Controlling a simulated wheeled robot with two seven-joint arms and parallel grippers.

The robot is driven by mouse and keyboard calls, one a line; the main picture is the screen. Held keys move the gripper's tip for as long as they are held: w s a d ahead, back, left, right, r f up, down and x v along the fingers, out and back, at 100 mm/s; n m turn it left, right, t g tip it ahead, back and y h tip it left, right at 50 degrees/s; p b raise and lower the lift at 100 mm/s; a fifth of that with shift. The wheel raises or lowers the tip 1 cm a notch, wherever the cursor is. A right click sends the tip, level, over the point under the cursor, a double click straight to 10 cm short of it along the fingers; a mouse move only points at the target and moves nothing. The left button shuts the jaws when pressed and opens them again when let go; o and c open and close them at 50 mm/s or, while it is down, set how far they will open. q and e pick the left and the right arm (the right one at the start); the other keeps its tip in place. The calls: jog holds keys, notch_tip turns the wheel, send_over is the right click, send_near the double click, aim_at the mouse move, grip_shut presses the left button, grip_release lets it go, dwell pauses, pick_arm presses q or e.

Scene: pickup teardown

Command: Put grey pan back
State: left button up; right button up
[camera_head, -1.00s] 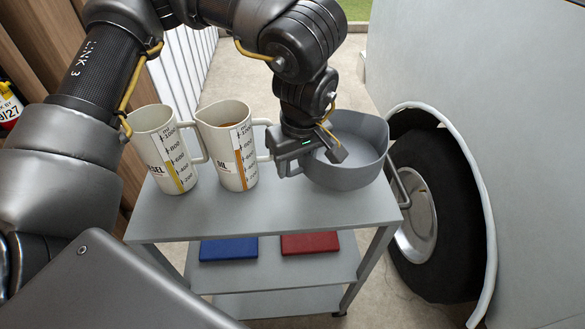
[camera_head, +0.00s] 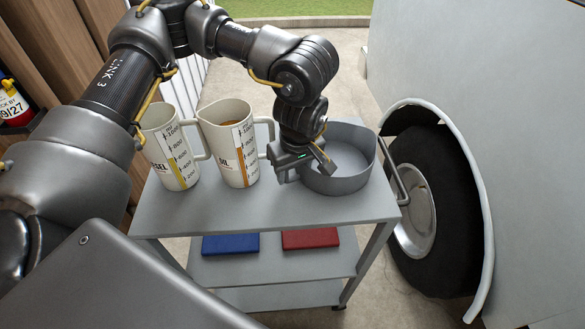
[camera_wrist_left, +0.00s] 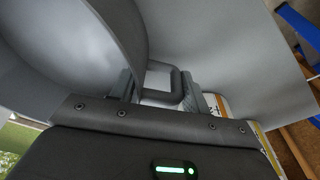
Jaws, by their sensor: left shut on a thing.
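The grey pan (camera_head: 345,180) is on the right part of the grey cart's top shelf (camera_head: 225,212), upright. It also shows in the left wrist view (camera_wrist_left: 75,45), filling the upper left. My left gripper (camera_head: 305,165) is at the pan's left side. In the left wrist view its two fingers (camera_wrist_left: 160,90) are on either side of a grey loop handle (camera_wrist_left: 178,85) of the pan, shut on it. The gripper hides part of the pan's near left rim. I cannot tell whether the pan touches the shelf fully. My right gripper is not in view.
Two measuring jugs, one marked SEL (camera_head: 168,148) and one marked OIL (camera_head: 230,145), stand left of the pan close to my arm. A blue item (camera_head: 230,244) and a red item (camera_head: 310,238) lie on the lower shelf. A vehicle wheel (camera_head: 430,205) is close on the right.

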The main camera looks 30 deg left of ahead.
pick_arm(q)
jog(key=shift+f, duration=0.15)
jog(key=o, duration=1.1)
jog(key=shift+o, duration=1.8)
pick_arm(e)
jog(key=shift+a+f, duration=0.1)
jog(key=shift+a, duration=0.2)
pick_arm(q)
jog(key=shift+r, duration=0.3)
notch_tip(320, 180, up, 12)
jog(key=s+d+b, duration=0.1)
jog(key=shift+d+f, duration=0.2)
jog(key=shift+d, duration=0.05)
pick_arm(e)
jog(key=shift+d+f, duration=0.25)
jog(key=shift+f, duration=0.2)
